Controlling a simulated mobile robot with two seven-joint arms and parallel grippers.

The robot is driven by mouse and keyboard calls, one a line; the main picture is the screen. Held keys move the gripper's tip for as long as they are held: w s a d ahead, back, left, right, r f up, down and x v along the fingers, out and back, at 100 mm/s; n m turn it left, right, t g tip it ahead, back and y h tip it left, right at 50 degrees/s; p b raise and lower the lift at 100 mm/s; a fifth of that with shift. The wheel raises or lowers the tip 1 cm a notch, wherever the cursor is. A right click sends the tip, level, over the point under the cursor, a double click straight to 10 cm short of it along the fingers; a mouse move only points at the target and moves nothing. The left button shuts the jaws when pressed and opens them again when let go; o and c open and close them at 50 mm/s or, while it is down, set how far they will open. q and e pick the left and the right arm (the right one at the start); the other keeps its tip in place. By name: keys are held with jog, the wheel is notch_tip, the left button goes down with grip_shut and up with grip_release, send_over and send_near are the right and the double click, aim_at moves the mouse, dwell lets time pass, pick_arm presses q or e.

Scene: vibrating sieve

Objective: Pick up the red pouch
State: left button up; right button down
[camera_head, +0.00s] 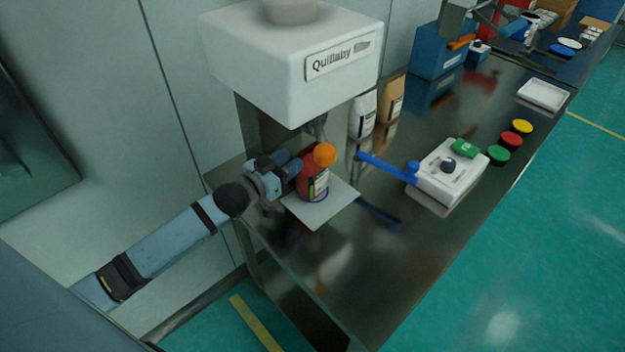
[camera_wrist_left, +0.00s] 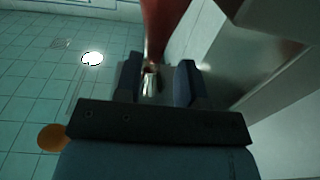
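The red pouch (camera_head: 313,180), with a pale label and an orange round top (camera_head: 324,154), stands upright on a light square plate (camera_head: 327,212) under the white machine. My left gripper (camera_head: 292,172) reaches in from the left, its fingers at the pouch's left side. In the left wrist view its two fingers (camera_wrist_left: 160,82) are apart, with the red pouch (camera_wrist_left: 156,28) showing beyond and partly between them. A gap shows beside the right finger; contact is not clear. My right gripper is not in view.
The white machine (camera_head: 290,60) overhangs the pouch. A blue-handled tool (camera_head: 385,165) and a white control box (camera_head: 450,172) are to the right. White and brown bags (camera_head: 391,98) stand behind. The dark table's front (camera_head: 370,265) is clear.

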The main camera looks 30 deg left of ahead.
aim_at(308, 150)
pick_arm(q)
jog(key=shift+d+p+x, duration=0.15)
jog(key=shift+x, duration=1.4)
jog(key=shift+d+p+x, duration=0.15)
jog(key=shift+x, duration=1.4)
jog(key=shift+s, duration=0.1)
jog(key=shift+c, duration=0.2)
grip_shut()
